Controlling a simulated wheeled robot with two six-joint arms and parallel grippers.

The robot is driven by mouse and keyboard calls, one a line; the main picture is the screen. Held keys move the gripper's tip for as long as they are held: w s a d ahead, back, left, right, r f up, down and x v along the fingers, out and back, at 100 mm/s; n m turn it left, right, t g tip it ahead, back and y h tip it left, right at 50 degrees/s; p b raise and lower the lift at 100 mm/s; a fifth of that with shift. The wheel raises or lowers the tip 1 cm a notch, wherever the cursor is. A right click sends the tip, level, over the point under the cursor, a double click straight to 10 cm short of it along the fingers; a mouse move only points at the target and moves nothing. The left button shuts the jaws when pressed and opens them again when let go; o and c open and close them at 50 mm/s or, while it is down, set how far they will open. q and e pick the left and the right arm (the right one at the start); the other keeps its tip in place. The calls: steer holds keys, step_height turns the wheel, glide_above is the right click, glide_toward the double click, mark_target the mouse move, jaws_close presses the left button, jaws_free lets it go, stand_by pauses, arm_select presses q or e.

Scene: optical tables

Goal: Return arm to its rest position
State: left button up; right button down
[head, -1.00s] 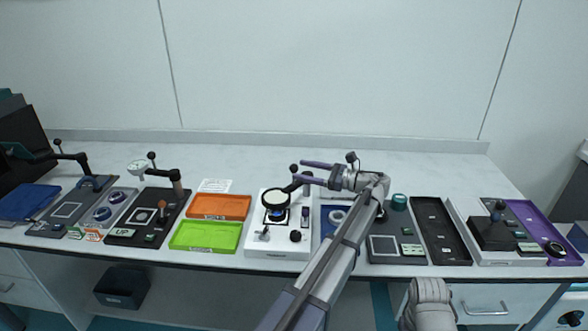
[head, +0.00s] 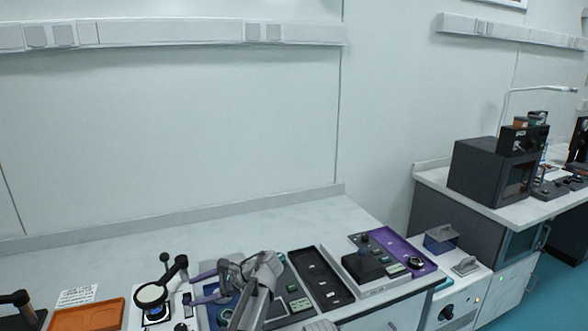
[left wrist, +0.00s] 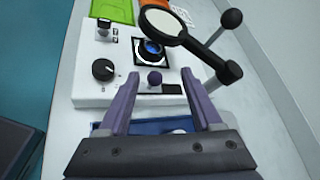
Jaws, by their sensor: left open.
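My left gripper (head: 192,290) is open, its two purple fingers apart and pointing left in the head view. It is over the area between the white magnifier station (head: 140,312) and the blue tray (head: 218,312). In the left wrist view the open fingers (left wrist: 160,76) reach toward the white station's front, with nothing seen held between them. My right gripper is not seen.
The magnifier (head: 152,295) on its black ball-ended arm stands up close to my left fingers. Right of my arm are a black tray (head: 320,278) and a purple tray (head: 408,252). The bench's back strip (head: 270,208) is clear.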

arm_select(q)
steer(key=s+d+f+n+h+p, duration=0.2)
steer(key=s+d+n+h+p, duration=0.1)
steer(key=s+d, duration=0.7)
steer(key=s+d+f+n+h+p, duration=0.2)
steer(key=s+d+n+h+p, duration=0.1)
steer(key=s+d+h, duration=0.5)
steer(key=s+d+n, duration=0.1)
steer(key=s+d, duration=0.2)
steer(key=d, duration=0.1)
steer(key=shift+s+f+n+h+p, duration=0.2)
steer(key=shift+s+n+h+p, duration=0.1)
steer(key=shift+n, duration=0.1)
steer(key=shift+d, duration=0.1)
stand_by(0.9)
